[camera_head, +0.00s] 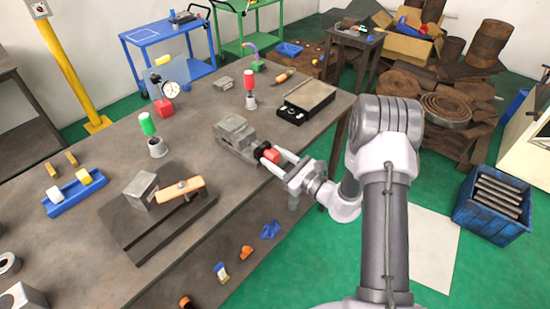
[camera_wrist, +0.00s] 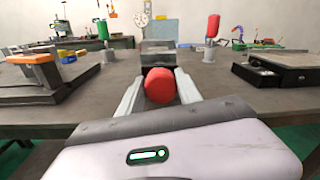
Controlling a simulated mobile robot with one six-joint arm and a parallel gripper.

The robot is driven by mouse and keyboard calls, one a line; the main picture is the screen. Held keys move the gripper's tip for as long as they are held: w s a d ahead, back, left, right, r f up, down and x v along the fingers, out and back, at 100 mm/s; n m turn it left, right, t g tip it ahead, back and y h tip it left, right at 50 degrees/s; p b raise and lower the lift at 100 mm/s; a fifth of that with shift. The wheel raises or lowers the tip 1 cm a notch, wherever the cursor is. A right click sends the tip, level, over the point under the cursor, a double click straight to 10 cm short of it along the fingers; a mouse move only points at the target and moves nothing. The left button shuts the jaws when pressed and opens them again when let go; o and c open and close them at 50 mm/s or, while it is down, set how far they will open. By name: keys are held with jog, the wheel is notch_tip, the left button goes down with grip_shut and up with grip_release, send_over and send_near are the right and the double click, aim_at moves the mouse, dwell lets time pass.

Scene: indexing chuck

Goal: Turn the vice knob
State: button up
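The grey vice (camera_head: 235,133) sits on the workbench, near its right edge in the head view. Its red knob (camera_head: 271,156) faces my arm. My gripper (camera_head: 272,157) reaches the knob from the lower right, with one finger on each side of it. In the wrist view the round red knob (camera_wrist: 159,87) sits between the two pale fingers, in front of the vice body (camera_wrist: 158,58). The fingers look spread, with narrow gaps beside the knob; firm contact does not show.
A red-topped post (camera_head: 250,88) and a black-framed plate (camera_head: 308,96) stand behind the vice. A green-topped post (camera_head: 150,132) and a block with an orange-handled bar (camera_head: 180,190) are to the left. The bench surface just left of the vice is clear.

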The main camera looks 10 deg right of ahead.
jog(key=c, duration=0.6)
jog(key=shift+r+m+p, duration=0.2)
jog(key=shift+m+p, duration=0.65)
jog(key=shift+m, duration=0.05)
jog(key=shift+c, duration=0.2)
jog(key=m, duration=0.1)
jog(key=m+p, duration=0.1)
jog(key=shift+f+m, duration=0.2)
jog(key=shift+m, duration=0.1)
jog(key=o, duration=1.4)
jog(key=shift+c, duration=0.2)
jog(key=p+v, duration=0.2)
jog(key=v, duration=1.5)
jog(key=shift+s+d+p, duration=0.2)
jog(key=shift+p, duration=0.15)
jog(key=shift+r, duration=0.1)
